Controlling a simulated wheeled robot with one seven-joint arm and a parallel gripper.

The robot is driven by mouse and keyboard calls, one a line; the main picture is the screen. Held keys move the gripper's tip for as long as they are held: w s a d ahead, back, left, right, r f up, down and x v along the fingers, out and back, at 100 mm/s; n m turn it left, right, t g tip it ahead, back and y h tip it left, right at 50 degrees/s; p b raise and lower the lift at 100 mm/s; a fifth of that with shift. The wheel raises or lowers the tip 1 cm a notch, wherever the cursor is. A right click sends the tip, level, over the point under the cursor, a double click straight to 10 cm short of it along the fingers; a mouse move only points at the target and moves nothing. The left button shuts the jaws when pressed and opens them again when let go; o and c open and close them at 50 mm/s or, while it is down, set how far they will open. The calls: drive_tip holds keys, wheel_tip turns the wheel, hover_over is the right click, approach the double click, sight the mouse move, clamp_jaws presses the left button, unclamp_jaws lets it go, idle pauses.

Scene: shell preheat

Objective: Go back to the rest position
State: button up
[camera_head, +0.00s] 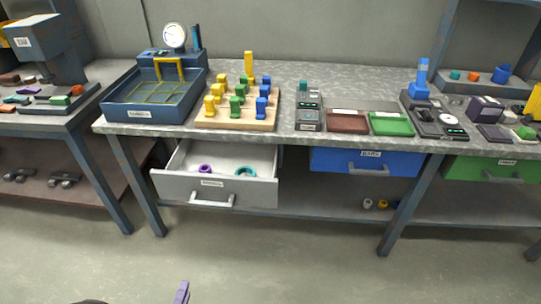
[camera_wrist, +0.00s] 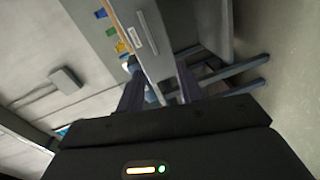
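My gripper (camera_wrist: 158,80) shows in the wrist view with its two dark purple fingers apart. I see nothing held between them. In the head view only a small purple finger part of my gripper (camera_head: 182,292) shows at the bottom edge, low in front of the bench and apart from it. The rest of my arm is mostly out of view there. The grey drawer (camera_head: 213,190) under the bench stands open, with a purple ring (camera_head: 205,168) and a teal ring (camera_head: 246,172) inside.
The workbench (camera_head: 335,75) carries a blue tray station (camera_head: 150,112), a wooden peg board (camera_head: 236,124), and red (camera_head: 347,123) and green (camera_head: 391,124) trays. The blue drawer (camera_head: 366,162) looks shut. The open drawer juts out from the bench. The floor in front is clear.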

drive_tip(key=w+d+r+m+g+y, duration=0.15)
drive_tip(key=w+m+g, duration=0.3)
drive_tip(key=w, duration=0.75)
drive_tip(key=w+d+r+m+g+y, duration=0.2)
drive_tip(key=w+d+r+m+g, duration=0.25)
drive_tip(key=w+d, duration=0.35)
drive_tip(key=s+d+r+m+g+h, duration=0.15)
drive_tip(key=s+d, duration=0.25)
drive_tip(key=d, duration=0.5)
drive_tip(key=s+d+r+m+g, duration=0.2)
drive_tip(key=s+d+r+m, duration=0.15)
drive_tip(key=d, duration=0.55)
drive_tip(key=s+d+r+m+g+h, duration=0.15)
drive_tip(key=s+d, duration=0.25)
drive_tip(key=d, duration=0.6)
drive_tip(key=w+p+v, duration=0.2)
drive_tip(key=p+v, duration=1)
drive_tip(key=w+d+r+p+v, duration=0.1)
drive_tip(key=w+p+v, duration=0.2)
drive_tip(key=p+v, duration=0.9)
drive_tip(key=shift+w+r+y+p, duration=0.35)
drive_tip(key=shift+w+r+p, duration=0.1)
drive_tip(key=shift+p, duration=0.1)
drive_tip(key=shift+w, duration=0.15)
drive_tip(key=shift+a, duration=0.2)
